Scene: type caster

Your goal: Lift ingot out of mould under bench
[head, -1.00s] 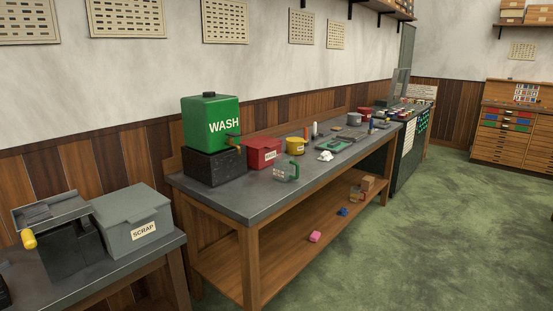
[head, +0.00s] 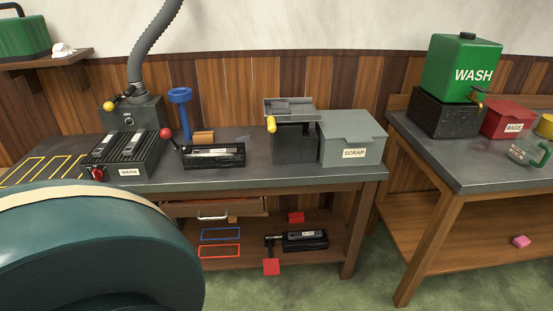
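A black mould (head: 305,242) lies on the lower shelf under the left bench, towards its right end. A pale grey strip, which looks like the ingot (head: 308,234), shows at its top; how it sits in the mould is too small to tell. A second black mould-like block (head: 213,157) with a pale strip sits on top of the bench. Neither of my grippers is in view.
The bench top (head: 255,170) hangs above the shelf, with a handled drawer (head: 212,215) at left. Blue (head: 221,235) and red (head: 219,251) outlines mark the shelf left of the mould. The green floor at right front is clear.

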